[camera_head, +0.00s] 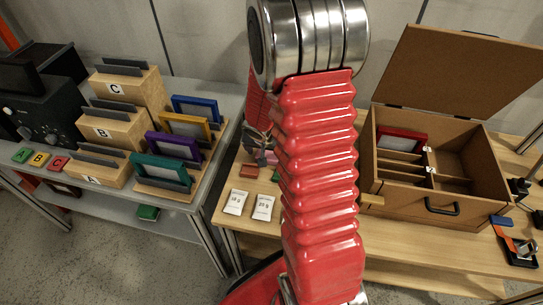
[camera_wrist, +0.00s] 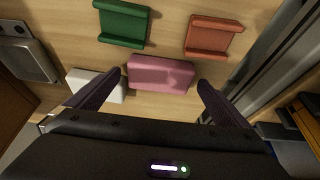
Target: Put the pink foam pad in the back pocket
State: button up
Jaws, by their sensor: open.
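The pink foam pad (camera_wrist: 161,74) lies on the wooden table in the wrist view. My gripper (camera_wrist: 159,84) is open, with one finger near each end of the pad; I cannot tell whether they touch it. In the head view my gripper is mostly hidden behind my red arm, and a bit of pink (camera_head: 270,157) shows beside it. The open brown case (camera_head: 415,208) stands at the right with its lid raised. Its left side has pockets split by dividers, and a red-framed piece (camera_head: 402,133) stands at the back of that side.
A green channel-shaped piece (camera_wrist: 123,23), an orange-red one (camera_wrist: 213,37) and a white block (camera_wrist: 88,82) lie close to the pad. Two white weight cards (camera_head: 236,202) lie on the table. A grey bench (camera_head: 205,168) with wooden racks and coloured frames stands at the left.

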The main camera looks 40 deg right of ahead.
dwell(0.4)
jog(key=c, duration=1.2)
jog(key=shift+r, duration=0.2)
notch_tip(320, 180, up, 10)
jog(key=shift+f, duration=0.15)
dwell(0.5)
